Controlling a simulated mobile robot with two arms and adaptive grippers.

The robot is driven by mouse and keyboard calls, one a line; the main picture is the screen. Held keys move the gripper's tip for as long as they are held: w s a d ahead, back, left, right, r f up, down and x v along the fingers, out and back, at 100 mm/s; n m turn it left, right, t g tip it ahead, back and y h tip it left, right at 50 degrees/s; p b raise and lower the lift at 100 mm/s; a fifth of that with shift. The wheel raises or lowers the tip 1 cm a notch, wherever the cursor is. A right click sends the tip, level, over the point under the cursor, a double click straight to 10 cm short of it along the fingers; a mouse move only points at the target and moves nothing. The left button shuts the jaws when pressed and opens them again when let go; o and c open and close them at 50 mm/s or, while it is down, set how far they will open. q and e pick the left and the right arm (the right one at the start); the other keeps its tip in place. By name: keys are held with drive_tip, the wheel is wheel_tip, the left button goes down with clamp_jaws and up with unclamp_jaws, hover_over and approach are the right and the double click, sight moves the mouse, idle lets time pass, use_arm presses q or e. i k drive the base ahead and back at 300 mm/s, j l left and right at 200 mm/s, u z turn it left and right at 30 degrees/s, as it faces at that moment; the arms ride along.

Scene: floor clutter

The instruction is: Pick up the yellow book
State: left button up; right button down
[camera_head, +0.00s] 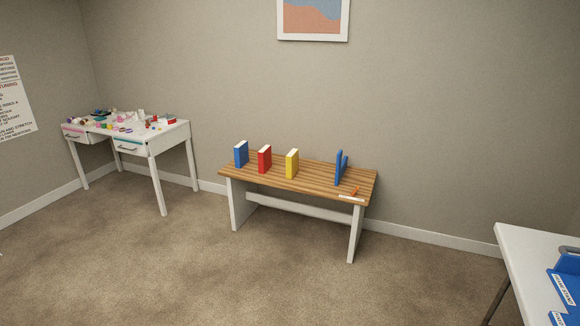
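The yellow book (291,164) stands upright on a wooden slatted bench (315,178) against the back wall. A red book (265,159) stands to its left, apart from it. A blue book (241,154) stands further left. Neither of my grippers shows in the head view, and the bench is some way off across the floor.
A blue bookend-like piece (340,168) and a small orange item (354,191) are on the bench's right. A cluttered white desk (170,134) stands at left. A white table (525,258) with blue items is at right front. The carpet (240,270) before the bench is clear.

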sight(292, 158)
drive_tip(key=z, duration=1.45)
drive_tip(key=i+j, duration=0.15)
drive_tip(key=j, duration=0.25)
drive_tip(key=i+j, duration=0.15)
drive_tip(key=j, duration=0.25)
drive_tip(key=i+j, duration=0.15)
drive_tip(key=j, duration=0.25)
drive_tip(key=i+j, duration=0.1)
drive_tip(key=j, duration=0.3)
drive_tip(key=i+j, duration=0.15)
drive_tip(key=j, duration=0.25)
drive_tip(key=i+j+u, duration=0.1)
drive_tip(key=j, duration=0.3)
drive_tip(key=i, duration=0.05)
